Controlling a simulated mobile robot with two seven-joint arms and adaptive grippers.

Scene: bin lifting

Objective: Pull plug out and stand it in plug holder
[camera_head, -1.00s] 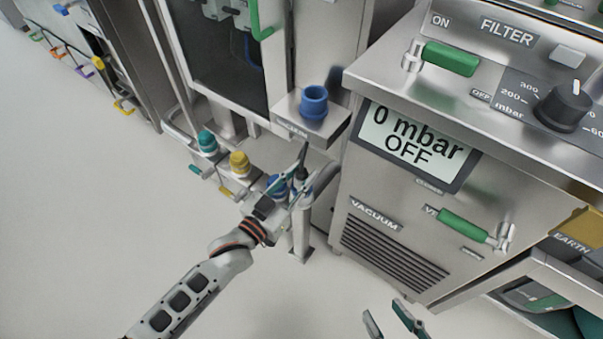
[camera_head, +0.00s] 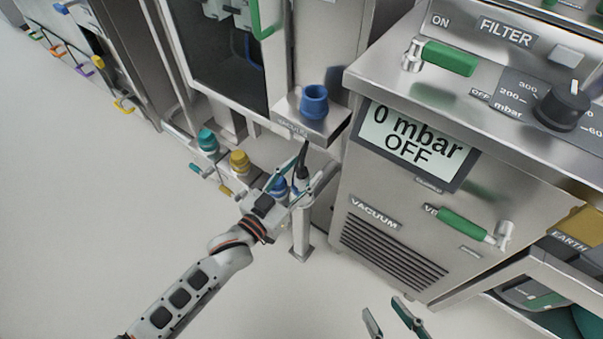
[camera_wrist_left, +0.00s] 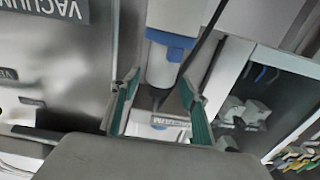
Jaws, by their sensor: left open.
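The plug (camera_head: 302,182) is a grey body with a black cable leaving its top. It stands upright in the blue-collared socket on a post beside the vacuum cabinet. The plug holder (camera_head: 314,102), an empty-looking blue cup, stands on a steel shelf above. My right gripper (camera_head: 385,310) is open and empty at the bottom edge.
A teal fitting (camera_head: 208,142) and a yellow fitting (camera_head: 240,162) stand left of the plug. The vacuum cabinet (camera_head: 400,210), its display reading 0 mbar OFF, is close on the right. The floor (camera_head: 110,230) is clear on the left.

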